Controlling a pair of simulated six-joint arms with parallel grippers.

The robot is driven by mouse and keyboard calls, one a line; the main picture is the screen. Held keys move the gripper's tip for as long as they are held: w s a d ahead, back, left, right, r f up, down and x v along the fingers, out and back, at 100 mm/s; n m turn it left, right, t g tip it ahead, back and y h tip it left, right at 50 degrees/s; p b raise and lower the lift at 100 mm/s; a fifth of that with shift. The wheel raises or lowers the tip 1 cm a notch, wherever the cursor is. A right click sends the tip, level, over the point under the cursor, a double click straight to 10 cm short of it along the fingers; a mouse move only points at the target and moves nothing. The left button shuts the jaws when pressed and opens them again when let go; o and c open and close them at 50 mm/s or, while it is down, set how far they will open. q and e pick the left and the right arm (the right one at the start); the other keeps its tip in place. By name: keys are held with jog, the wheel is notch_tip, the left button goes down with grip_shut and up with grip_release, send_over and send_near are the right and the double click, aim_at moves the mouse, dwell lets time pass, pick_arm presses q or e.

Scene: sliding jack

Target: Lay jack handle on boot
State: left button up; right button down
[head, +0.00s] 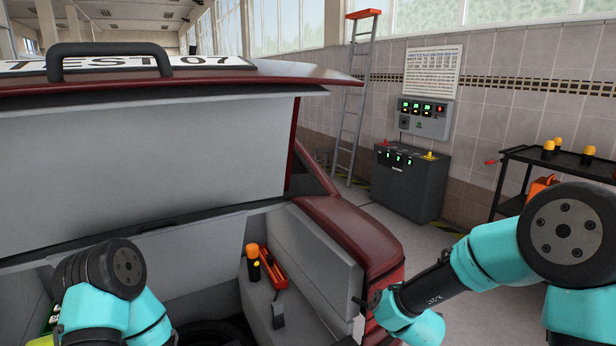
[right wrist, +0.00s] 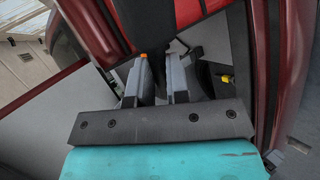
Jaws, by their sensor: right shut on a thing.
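The open boot of a dark red car fills the left and middle of the head view; its grey side trim (head: 318,250) is at the right. My right gripper (head: 372,303) is at the boot's right edge in the head view. In the right wrist view its two fingers (right wrist: 160,78) stand a little apart. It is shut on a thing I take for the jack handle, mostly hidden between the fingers. My left arm enters at the lower left, in front of the boot; its gripper does not show.
In the boot are an orange-topped black cylinder (head: 253,262), a red-orange tool (head: 273,267) and a small grey block (head: 278,316). The raised lid (head: 150,160) hangs over it. A grey cabinet (head: 408,180), a ladder (head: 352,100) and a black cart (head: 560,160) stand behind.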

jog(key=shift+s+a+f+m+h, duration=0.1)
jog(key=shift+s+m+h, duration=0.1)
jog(key=shift+m+h, duration=1)
jog(key=shift+s+a+m+h, duration=0.1)
jog(key=shift+s+m+h, duration=0.1)
jog(key=shift+m+h, duration=0.95)
